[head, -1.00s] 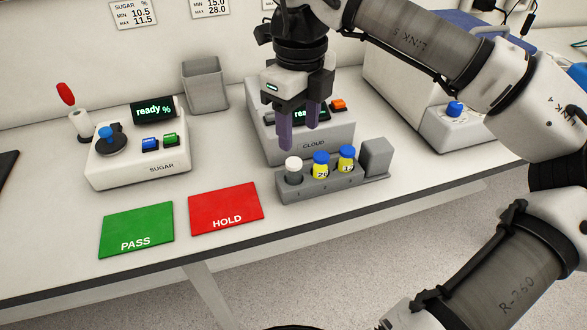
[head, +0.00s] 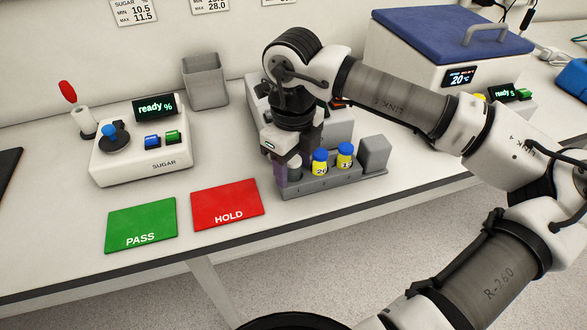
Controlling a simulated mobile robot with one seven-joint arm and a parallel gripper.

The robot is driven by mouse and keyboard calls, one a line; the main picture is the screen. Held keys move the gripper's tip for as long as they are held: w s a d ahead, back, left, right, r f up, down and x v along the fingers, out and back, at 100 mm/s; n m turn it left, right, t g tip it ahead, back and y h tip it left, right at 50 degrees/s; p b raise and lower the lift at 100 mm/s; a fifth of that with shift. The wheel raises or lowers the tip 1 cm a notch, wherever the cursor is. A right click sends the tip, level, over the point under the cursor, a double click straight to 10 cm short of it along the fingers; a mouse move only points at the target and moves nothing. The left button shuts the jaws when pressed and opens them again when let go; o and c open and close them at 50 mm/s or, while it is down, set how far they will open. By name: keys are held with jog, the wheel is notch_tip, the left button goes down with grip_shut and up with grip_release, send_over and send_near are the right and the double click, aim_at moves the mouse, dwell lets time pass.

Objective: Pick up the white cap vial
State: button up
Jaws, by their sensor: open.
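The white cap vial (head: 295,168) stands upright in the left slot of a grey rack (head: 345,184). Its grey body shows, but my gripper covers its white cap. My gripper (head: 293,172) points down over this vial with its purple fingers open, one on each side of it. I cannot tell whether a finger touches the vial. Two yellow vials with blue caps stand in the rack to the right, one in the middle (head: 320,163) and one farther right (head: 345,156).
The CLOUD device stands behind the rack, mostly hidden by my arm. A red HOLD mat (head: 227,202) and a green PASS mat (head: 141,224) lie to the left. The SUGAR device (head: 140,150) and a grey bin (head: 205,82) stand farther back. A blue-lidded box (head: 450,45) is at the back right.

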jog(key=c, duration=1.1)
